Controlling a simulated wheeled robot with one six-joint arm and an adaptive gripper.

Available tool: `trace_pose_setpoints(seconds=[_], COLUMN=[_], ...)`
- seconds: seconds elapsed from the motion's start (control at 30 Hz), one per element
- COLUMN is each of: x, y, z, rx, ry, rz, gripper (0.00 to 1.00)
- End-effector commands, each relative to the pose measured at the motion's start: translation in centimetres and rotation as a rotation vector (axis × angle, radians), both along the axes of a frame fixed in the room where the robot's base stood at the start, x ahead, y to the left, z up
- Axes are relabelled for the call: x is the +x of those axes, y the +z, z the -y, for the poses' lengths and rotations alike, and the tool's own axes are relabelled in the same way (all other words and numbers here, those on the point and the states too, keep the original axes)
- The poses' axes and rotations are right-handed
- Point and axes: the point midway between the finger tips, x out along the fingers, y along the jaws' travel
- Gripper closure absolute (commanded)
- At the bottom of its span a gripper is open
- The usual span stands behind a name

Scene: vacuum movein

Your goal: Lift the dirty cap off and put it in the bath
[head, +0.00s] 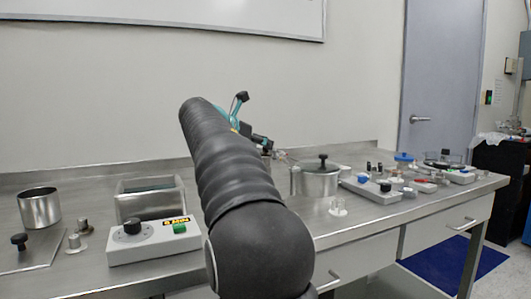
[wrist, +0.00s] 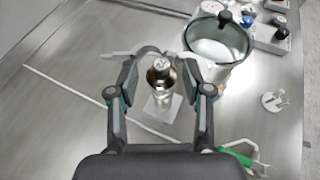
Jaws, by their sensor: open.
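In the wrist view a small metallic piece with brownish tones (wrist: 162,78) stands upright on a pale square base (wrist: 160,109). A grey round top with a dark mark (wrist: 161,63) sits on it; I take this as the dirty cap. My gripper (wrist: 160,59) is open, with one finger on each side of the piece. I cannot tell whether either finger touches it. In the head view my arm hides this spot. An open rectangular metal tank (head: 128,205), possibly the bath, stands left of my arm in the head view.
A lidded metal pot (head: 318,183) stands right of my arm. Grey control boxes (head: 372,190) lie beyond it. A metal cup (head: 39,209) and a control box with a black knob (head: 150,244) are at left. A green-handled item (wrist: 240,157) lies near my gripper.

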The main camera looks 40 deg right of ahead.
Motion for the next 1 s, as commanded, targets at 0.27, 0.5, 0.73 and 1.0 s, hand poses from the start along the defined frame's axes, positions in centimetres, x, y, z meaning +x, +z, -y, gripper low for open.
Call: trace_pose_setpoints(seconds=[0.27,0.5,0.73,1.0], x=[0.5,0.5,0.5,0.5], y=[-1.2,-1.2,-1.2,-1.1], z=[3.0,2.9,2.9,2.9], rx=[0.000,0.000,0.000,0.000], ry=[-0.001,0.000,-0.001,-0.001], rz=[0.001,0.000,0.000,0.000], gripper=[0.50,0.63,1.00,1.00])
